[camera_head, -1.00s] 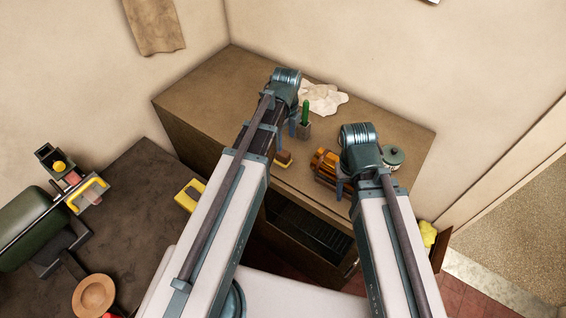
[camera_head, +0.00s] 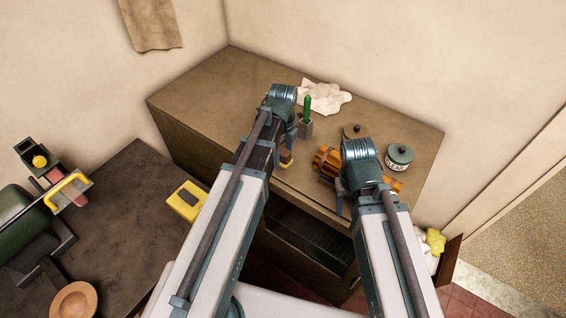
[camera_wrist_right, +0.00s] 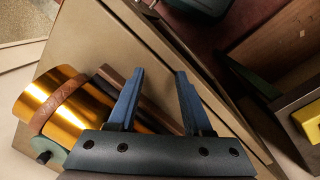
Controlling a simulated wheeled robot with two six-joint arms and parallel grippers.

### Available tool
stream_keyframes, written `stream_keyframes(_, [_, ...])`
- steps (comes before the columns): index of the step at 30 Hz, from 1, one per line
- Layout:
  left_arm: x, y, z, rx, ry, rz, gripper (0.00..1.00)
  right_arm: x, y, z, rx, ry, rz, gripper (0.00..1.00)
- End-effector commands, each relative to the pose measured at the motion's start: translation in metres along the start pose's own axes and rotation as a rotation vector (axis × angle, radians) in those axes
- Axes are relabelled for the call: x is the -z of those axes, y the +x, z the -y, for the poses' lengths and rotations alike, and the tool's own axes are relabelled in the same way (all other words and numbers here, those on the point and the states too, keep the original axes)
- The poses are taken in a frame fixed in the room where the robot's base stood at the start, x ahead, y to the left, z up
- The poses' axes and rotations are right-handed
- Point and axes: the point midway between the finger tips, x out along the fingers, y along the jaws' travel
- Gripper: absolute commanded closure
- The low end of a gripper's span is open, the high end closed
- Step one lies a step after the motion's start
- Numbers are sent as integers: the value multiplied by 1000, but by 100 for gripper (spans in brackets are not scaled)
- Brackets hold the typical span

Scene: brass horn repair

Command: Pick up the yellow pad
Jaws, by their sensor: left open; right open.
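A small block (camera_head: 286,163), brown on top and yellow below, lies on the cabinet top beside my left gripper (camera_head: 289,140). That gripper is open above it and partly covers it. A flat yellow piece with a dark face (camera_head: 187,201) lies on the dark bench, left of my left arm. I cannot tell which of these is the yellow pad. My right gripper (camera_head: 346,201) is open near the cabinet's front edge. In the right wrist view its jaws (camera_wrist_right: 160,72) are empty, and a yellow piece (camera_wrist_right: 310,120) shows at the right edge.
An orange-gold cylinder (camera_head: 327,160) lies beside my right gripper. A box with yellow cloth (camera_head: 435,240) stands at right.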

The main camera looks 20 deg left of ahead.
Motion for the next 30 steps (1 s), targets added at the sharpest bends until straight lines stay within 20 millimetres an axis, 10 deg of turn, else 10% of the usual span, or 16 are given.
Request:
stream_keyframes(9, [0,8,0,0,0,0,25,0,8,1,-1,-3,0,50])
stream_keyframes(22, [0,8,0,0,0,0,100,0,8,1,0,-2,0,50])
stream_keyframes(30, [1,6,0,0,0,0,100,0,6,0,0,-2,0,50])
